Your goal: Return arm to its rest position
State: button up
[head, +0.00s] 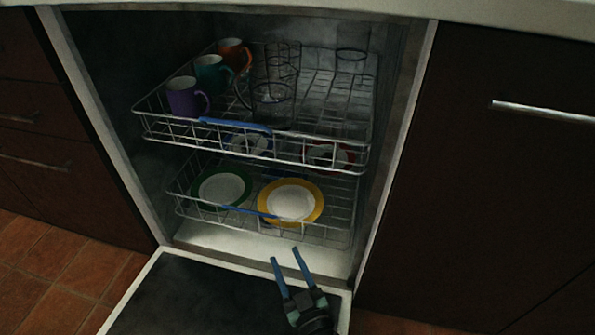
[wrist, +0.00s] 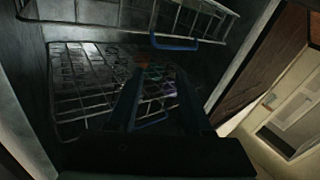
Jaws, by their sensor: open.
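My gripper (head: 285,259) is above the lowered dishwasher door (head: 200,296), in front of the lower rack. Its two blue fingers are apart with nothing between them. In the wrist view my gripper (wrist: 158,72) shows as two dark fingers pointing at the racks. The dishwasher's upper rack (head: 330,158) and lower rack (head: 322,237) are both inside the opening. The fingers appear clear of the racks in the head view.
The upper rack holds a purple mug (head: 185,97), a teal mug (head: 211,74), an orange mug (head: 233,53) and clear glasses (head: 271,104). The lower rack holds several plates, including a yellow-rimmed one (head: 290,201) and a green-rimmed one (head: 221,189). Dark cabinets (head: 480,190) flank the opening.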

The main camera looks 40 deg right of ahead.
jog(key=shift+s+d+r+m+h, duration=0.2)
jog(key=shift+d+m+h, duration=0.1)
jog(key=shift+d+h, duration=0.15)
jog(key=shift+w, duration=0.1)
